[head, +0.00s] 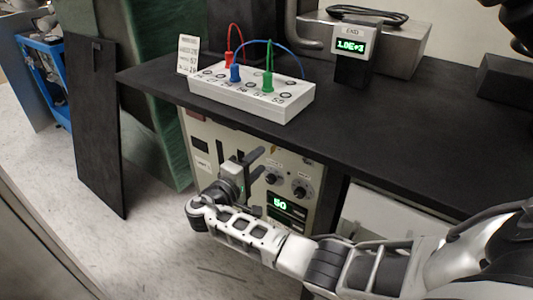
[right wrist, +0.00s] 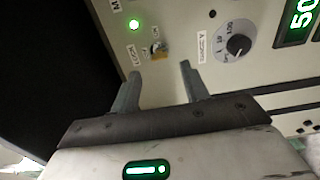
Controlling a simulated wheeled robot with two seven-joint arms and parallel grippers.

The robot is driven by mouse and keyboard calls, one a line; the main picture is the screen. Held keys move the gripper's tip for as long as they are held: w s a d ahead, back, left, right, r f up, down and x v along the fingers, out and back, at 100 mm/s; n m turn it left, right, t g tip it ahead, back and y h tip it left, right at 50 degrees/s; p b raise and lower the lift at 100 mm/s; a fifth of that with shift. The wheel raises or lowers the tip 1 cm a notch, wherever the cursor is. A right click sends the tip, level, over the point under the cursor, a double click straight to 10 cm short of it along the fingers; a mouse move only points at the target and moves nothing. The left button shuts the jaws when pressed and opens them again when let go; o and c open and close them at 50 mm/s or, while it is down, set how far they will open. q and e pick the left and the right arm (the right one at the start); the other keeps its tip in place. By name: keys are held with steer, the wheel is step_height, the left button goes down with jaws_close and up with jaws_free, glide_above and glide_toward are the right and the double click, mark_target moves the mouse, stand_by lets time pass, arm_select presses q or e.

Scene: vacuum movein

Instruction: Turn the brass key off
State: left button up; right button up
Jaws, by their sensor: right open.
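The small brass key (right wrist: 158,47) sits in a switch on the panel face in the right wrist view. A lit green lamp (right wrist: 135,24) is above and left of it. My right gripper (right wrist: 160,76) is open and empty, with its two fingertips pointing toward the panel just below the key and apart from it. In the head view my right gripper (head: 256,163) is in front of the cream control panel (head: 212,133), under the black bench top. The key cannot be made out there. My left gripper is not in view.
A black knob (right wrist: 238,45) is right of the key, near a green display (right wrist: 300,18). The bench edge overhangs the panel.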

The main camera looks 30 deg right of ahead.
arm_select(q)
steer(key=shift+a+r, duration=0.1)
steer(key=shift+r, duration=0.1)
arm_select(e)
steer(key=v, duration=1)
steer(key=shift+a, duration=0.25)
steer(key=shift+s, duration=0.1)
steer(key=s+a+f+n+y+p, duration=0.2)
steer(key=s+f+y+p, duration=0.6)
steer(key=s+f+y, duration=0.3)
arm_select(q)
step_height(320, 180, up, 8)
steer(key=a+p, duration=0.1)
steer(key=p, duration=0.3)
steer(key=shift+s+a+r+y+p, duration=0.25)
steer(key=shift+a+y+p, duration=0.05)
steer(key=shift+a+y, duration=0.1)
arm_select(e)
steer(key=s+a+r+m+t+y, duration=0.2)
steer(key=s+r+y, duration=0.2)
steer(key=r, duration=0.2)
steer(key=s+a+r+m+t+y, duration=0.1)
steer(key=s+a+r+m+y, duration=0.1)
steer(key=s+r+y, duration=0.3)
step_height(320, 180, up, 3)
steer(key=shift+f+m+t, duration=0.2)
steer(key=shift+m+t, duration=0.1)
steer(key=shift+t, duration=0.1)
